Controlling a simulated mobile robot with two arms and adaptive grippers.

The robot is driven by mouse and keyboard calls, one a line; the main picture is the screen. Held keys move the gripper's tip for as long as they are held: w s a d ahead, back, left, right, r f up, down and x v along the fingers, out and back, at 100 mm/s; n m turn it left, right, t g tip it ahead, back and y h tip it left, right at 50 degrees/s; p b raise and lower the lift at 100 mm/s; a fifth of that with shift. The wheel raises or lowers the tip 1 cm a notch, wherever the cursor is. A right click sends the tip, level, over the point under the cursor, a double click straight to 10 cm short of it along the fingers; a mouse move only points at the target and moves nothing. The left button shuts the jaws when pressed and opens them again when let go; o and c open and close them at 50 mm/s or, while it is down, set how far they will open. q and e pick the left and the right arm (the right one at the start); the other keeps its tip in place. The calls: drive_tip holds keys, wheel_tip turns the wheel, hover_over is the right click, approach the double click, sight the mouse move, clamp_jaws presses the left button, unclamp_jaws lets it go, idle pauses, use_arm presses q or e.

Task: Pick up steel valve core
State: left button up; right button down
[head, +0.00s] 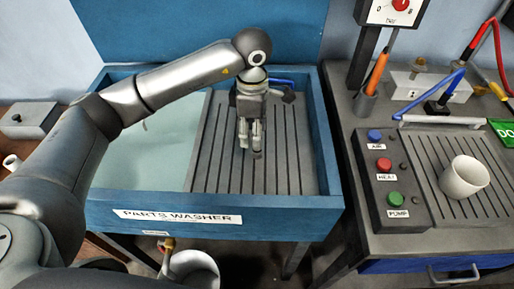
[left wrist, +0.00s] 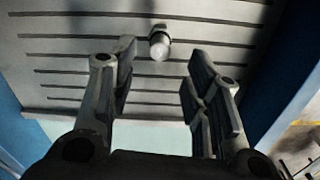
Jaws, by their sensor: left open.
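The steel valve core (left wrist: 159,43) shows in the left wrist view as a small, pale-ended cylinder on the slatted drain board (left wrist: 60,58). My left gripper (left wrist: 162,75) is open, with its two fingers apart and nothing between them. The valve core appears just beyond the fingertips, roughly in line with the gap. In the head view my left gripper (head: 250,142) points down over the slatted board of the parts washer (head: 270,215). The valve core is hard to make out there, close to the fingers. My right gripper is not in view.
Blue walls rim the washer, with a pale basin (head: 155,155) left of the slats. A control box (head: 390,170) with blue, red and green buttons and a white cup (head: 463,177) stand on the right bench. The slats right of the gripper are clear.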

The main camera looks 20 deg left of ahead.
use_arm(q)
drive_tip(key=f, duration=0.1)
drive_tip(key=f+p, duration=0.1)
drive_tip(key=f, duration=0.3)
drive_tip(key=shift+w+d, duration=0.15)
drive_tip(key=shift+d, duration=0.25)
drive_tip(key=shift+c, duration=0.3)
clamp_jaws()
